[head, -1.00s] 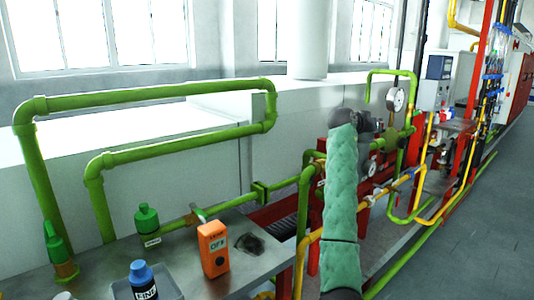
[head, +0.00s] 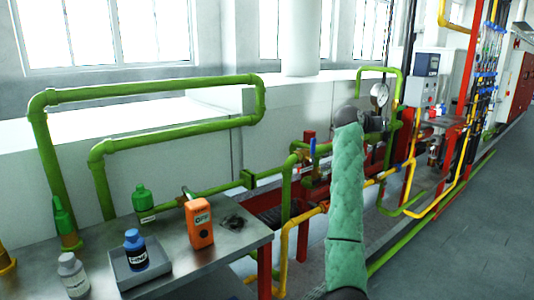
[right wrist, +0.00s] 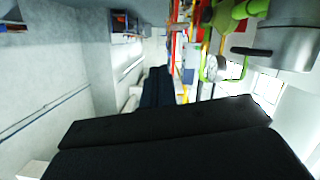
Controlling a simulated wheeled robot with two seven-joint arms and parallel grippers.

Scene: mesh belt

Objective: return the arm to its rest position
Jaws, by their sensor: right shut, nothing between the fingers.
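My right arm is raised in the head view, its green padded sleeve (head: 346,195) running up from the bottom edge to a dark wrist (head: 350,117). The arm stands in front of the pipework and right of the steel table. In the head view the fingers cannot be made out beyond the wrist. In the right wrist view my right gripper (right wrist: 158,75) shows as dark shapes, shut and empty, with nothing held. My left gripper and arm are not in view.
A steel table (head: 185,256) carries an orange device (head: 199,223), a green bottle (head: 144,204), a grey tray (head: 157,284) with a blue-capped bottle (head: 135,248), and a white bottle (head: 73,275). Green pipes (head: 150,92) and a yellow pipe (head: 304,225) run behind. Open floor (head: 470,220) lies right.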

